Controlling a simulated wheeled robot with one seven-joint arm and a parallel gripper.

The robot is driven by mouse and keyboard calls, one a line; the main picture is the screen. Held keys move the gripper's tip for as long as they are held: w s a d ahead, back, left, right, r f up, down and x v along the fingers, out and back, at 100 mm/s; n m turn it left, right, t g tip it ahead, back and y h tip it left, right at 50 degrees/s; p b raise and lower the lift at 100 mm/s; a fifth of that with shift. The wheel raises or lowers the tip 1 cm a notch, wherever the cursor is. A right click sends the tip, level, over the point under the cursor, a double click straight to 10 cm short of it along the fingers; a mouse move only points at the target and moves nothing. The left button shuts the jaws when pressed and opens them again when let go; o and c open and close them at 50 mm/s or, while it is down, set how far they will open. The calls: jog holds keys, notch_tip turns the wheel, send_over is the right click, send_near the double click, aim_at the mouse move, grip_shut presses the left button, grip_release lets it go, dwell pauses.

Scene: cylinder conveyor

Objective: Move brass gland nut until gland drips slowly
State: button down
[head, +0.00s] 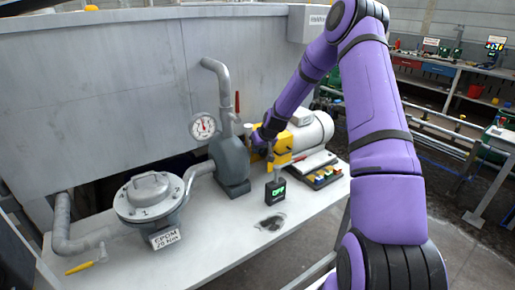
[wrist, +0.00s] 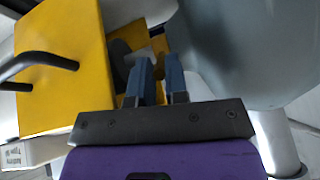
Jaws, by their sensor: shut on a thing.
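My gripper (wrist: 160,70) is shut with its two blue fingers in the gap between the yellow guard (wrist: 60,62) and the grey pump body (wrist: 235,45). A small brass-coloured part, the gland nut (wrist: 159,47), shows just past the fingertips, and the fingers are closed on it. Most of the nut is hidden by the fingers. In the head view my gripper (head: 263,142) is at the pump shaft, between the grey pump (head: 231,160) and the yellow guard (head: 283,150); the nut and any drip there are hidden.
A small black box with a green display (head: 276,189) stands near the pump.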

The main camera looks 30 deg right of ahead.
jog(key=c, duration=1.4)
grip_release()
jog(key=v, duration=1)
jog(key=shift+s+r, duration=0.2)
jog(key=shift+r, duration=0.2)
jog(key=shift+d, duration=0.1)
